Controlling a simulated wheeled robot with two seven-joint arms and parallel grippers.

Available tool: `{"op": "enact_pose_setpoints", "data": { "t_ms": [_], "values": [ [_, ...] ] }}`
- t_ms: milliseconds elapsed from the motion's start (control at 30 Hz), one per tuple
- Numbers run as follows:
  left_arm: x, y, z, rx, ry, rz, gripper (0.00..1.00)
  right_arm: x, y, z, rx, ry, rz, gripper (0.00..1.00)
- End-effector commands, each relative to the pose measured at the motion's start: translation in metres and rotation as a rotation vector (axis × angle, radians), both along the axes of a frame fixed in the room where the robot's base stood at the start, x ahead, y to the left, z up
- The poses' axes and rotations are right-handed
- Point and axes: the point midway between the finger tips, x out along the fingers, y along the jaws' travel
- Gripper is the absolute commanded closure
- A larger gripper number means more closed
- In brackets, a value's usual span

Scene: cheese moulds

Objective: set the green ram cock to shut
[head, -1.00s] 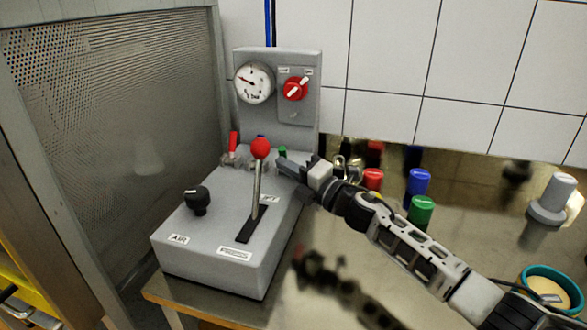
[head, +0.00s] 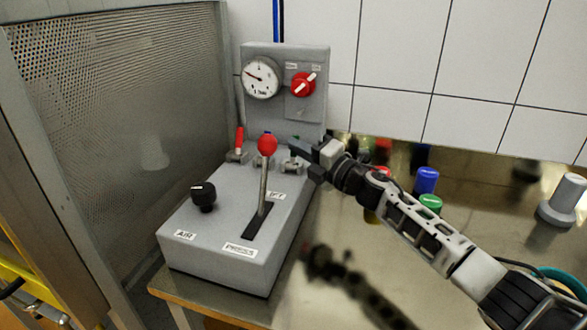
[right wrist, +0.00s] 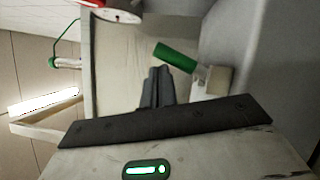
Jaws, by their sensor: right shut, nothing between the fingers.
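The green ram cock's handle (right wrist: 176,57) shows in the right wrist view as a green bar lying at a slant beside its pale body (right wrist: 213,80). In the head view its metal body (head: 292,166) sits at the back right of the grey press console (head: 210,240), and I cannot make out the green handle near my gripper. My right gripper (head: 297,150) is shut and empty at that cock; in the right wrist view its fingertips (right wrist: 158,72) are just beside the handle's near end. I cannot tell whether they touch. My left gripper is not in view.
A red-handled cock (head: 239,142) stands at the console's back left. The red-knobbed lever (head: 266,146) rises in front of the row of cocks. A black knob (head: 203,195), a gauge (head: 261,78) and a red switch (head: 303,84) are close by. Blue and green capped items (head: 427,181) stand to the right.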

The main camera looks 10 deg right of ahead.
Motion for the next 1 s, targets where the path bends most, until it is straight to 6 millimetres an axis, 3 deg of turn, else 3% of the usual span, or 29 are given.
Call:
{"op": "enact_pose_setpoints", "data": {
  "t_ms": [700,867,1000],
  "values": [
    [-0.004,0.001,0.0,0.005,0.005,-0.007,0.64,0.001,-0.001,0.002,0.0,-0.001,-0.002,1.0],
    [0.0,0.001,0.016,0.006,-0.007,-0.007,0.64,-0.006,0.011,0.012,0.002,0.0,0.005,1.0],
    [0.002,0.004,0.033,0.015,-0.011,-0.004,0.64,-0.019,0.034,0.026,0.002,0.001,0.014,1.0]
  ]
}}
